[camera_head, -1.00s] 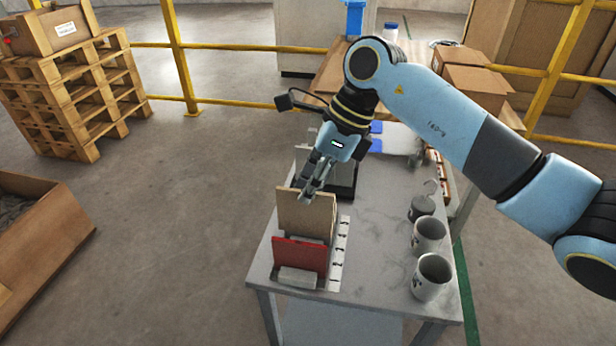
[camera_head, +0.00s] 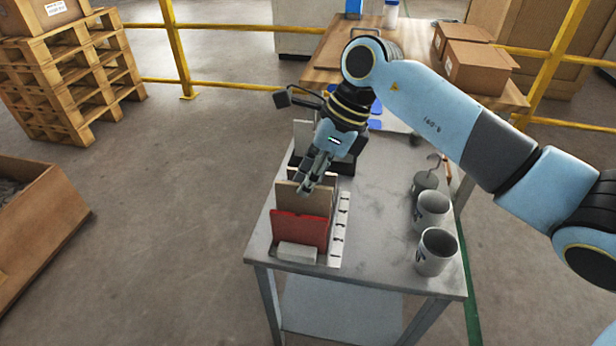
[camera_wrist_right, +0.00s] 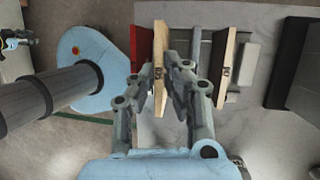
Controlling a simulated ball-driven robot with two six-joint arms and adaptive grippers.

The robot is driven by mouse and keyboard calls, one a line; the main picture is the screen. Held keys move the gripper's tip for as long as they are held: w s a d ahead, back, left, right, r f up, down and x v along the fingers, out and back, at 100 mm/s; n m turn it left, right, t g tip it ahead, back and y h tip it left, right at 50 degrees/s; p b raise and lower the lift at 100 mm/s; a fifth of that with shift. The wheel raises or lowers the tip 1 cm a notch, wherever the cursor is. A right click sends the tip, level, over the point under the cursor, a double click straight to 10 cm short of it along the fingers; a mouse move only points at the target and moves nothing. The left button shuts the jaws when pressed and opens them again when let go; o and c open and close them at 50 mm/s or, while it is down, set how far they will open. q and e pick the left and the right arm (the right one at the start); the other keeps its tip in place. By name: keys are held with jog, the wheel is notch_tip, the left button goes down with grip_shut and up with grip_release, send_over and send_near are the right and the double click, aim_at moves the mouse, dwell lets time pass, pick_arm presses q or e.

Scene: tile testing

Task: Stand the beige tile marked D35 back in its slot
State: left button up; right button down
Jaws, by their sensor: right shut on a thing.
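The beige tile (camera_head: 287,197) is upright between the fingers of my right gripper (camera_head: 305,188). It stands just behind the red tile (camera_head: 300,231) at the rack, with its lower part hidden by the red one. In the wrist view the right gripper (camera_wrist_right: 165,82) is shut on this beige tile (camera_wrist_right: 160,50), with a dark, unreadable mark on its edge. Whether its bottom is seated in a slot is hidden. Another beige tile (camera_wrist_right: 231,55) stands apart on the other side of the fingers. Part of what looks like my left gripper (camera_wrist_right: 12,39) shows at the wrist view's edge.
A numbered white strip (camera_head: 339,230) runs along the rack's right side. The middle of the grey table (camera_head: 385,215) is clear.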

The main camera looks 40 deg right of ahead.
jog(key=shift+r, duration=0.1)
jog(key=shift+f+b, duration=0.25)
jog(key=shift+b, duration=0.05)
jog(key=shift+f+b, duration=1.2)
jog(key=shift+f, duration=0.25)
jog(key=c, duration=1.3)
grip_release()
jog(key=shift+c, duration=0.2)
jog(key=shift+r, duration=0.1)
jog(key=v, duration=1.2)
jog(key=shift+s+a, duration=0.25)
